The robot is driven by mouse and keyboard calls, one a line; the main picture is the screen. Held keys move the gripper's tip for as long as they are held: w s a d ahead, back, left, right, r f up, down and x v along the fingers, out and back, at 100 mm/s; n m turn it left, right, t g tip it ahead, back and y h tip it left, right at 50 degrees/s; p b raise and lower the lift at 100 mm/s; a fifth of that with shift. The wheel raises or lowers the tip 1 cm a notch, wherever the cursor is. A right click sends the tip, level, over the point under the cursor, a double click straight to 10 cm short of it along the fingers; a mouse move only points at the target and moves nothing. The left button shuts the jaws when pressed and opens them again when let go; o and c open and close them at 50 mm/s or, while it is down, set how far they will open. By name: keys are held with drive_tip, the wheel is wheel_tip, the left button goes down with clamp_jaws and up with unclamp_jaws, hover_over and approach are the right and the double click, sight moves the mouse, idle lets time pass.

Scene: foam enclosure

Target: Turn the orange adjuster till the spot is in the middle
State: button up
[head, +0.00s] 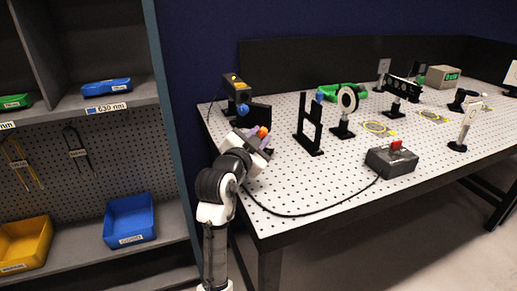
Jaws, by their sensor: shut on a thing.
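The orange adjuster (263,132) is a small round knob at the left end of the optical table. My gripper (262,140) is at the knob and shut on it; the fingers hide part of it. A black mount (257,116) stands just behind the knob. The spot cannot be made out in the head view.
The perforated table (320,190) holds a black frame mount (309,128), a grey box with a red button (392,158) and its black cable, and a laser-like unit (236,92). Shelves with a blue bin (130,219) stand at left. The table's front middle is mostly clear.

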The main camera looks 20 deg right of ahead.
drive_tip(key=m+b, duration=0.4)
drive_tip(key=shift+a+f+m+b, duration=0.1)
drive_tip(key=shift+f+m+b, duration=0.1)
drive_tip(key=shift+m+b, duration=0.1)
drive_tip(key=shift+r+m+b, duration=0.15)
drive_tip(key=shift+m+b, duration=1.2)
drive_tip(key=shift+m, duration=0.25)
drive_tip(key=o, duration=1)
drive_tip(key=shift+r, duration=0.1)
drive_tip(key=b+v, duration=0.1)
drive_tip(key=v, duration=1.2)
drive_tip(key=shift+s+a+b, duration=0.3)
drive_tip(key=shift+b, duration=0.1)
